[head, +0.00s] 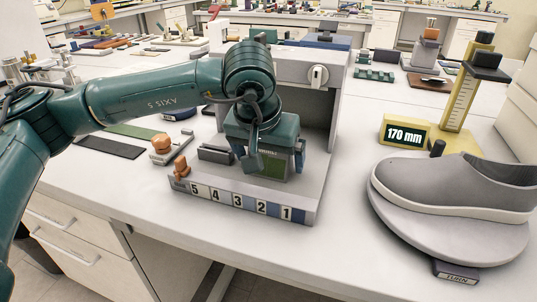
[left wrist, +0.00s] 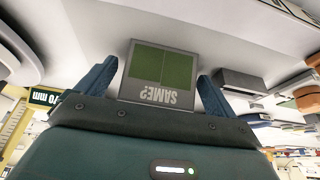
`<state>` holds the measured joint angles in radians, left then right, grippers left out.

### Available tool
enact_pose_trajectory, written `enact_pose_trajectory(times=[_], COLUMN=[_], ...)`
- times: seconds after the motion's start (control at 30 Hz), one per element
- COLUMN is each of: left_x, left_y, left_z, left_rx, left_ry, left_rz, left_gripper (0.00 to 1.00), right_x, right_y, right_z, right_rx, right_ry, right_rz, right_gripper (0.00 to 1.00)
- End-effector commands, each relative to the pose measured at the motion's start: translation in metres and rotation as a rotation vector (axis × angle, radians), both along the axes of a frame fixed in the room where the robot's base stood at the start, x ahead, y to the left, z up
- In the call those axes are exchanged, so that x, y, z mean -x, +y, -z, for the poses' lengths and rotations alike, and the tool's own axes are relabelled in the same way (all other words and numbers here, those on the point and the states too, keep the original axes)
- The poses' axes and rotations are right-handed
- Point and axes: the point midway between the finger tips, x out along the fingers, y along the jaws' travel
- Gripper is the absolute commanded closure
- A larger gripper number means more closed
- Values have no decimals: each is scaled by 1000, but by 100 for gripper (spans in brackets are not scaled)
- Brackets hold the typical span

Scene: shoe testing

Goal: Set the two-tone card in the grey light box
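The grey light box (head: 318,135) stands on the bench, with a dial on its upper front and a numbered strip along its front edge. My left gripper (head: 277,168) is inside it, pointing down at its floor. The two-tone card (left wrist: 161,72), with two green halves and "SAME?" in a grey border, lies flat on pale ground between and beyond the fingertips. In the left wrist view, the fingers (left wrist: 159,68) are spread, with small gaps beside the card. My right gripper is out of view.
A dark grey block (head: 215,154) and a small orange-brown piece (head: 181,168) are at the box's left. A shoe (head: 455,185) on a turntable and a yellow gauge (head: 455,100) stand right. Dark mats (head: 110,147) lie left. Bench is clear between box and turntable.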

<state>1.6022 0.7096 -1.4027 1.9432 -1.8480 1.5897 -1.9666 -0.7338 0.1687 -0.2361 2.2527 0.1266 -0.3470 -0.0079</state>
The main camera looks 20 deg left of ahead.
Motion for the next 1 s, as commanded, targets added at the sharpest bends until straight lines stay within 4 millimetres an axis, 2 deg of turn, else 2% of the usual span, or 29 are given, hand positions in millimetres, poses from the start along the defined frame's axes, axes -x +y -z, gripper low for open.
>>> enact_pose_trajectory(times=[0.33,0.47,0.57,0.6,0.8,1.0], left_x=[0,0,0,1,21,38], left_y=[0,0,0,0,0,1], left_z=[0,0,0,-4,-54,-94], left_rx=[0,0,0,1,1,1], left_ry=[0,0,0,-3,-6,-4], left_rz=[0,0,0,0,1,1], left_gripper=[3,3,3,3,3,3], right_x=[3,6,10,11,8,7], right_y=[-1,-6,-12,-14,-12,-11], right_z=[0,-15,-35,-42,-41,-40], right_rx=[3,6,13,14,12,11], right_ry=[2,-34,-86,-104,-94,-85], right_rz=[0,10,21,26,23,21], right_gripper=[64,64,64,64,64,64])
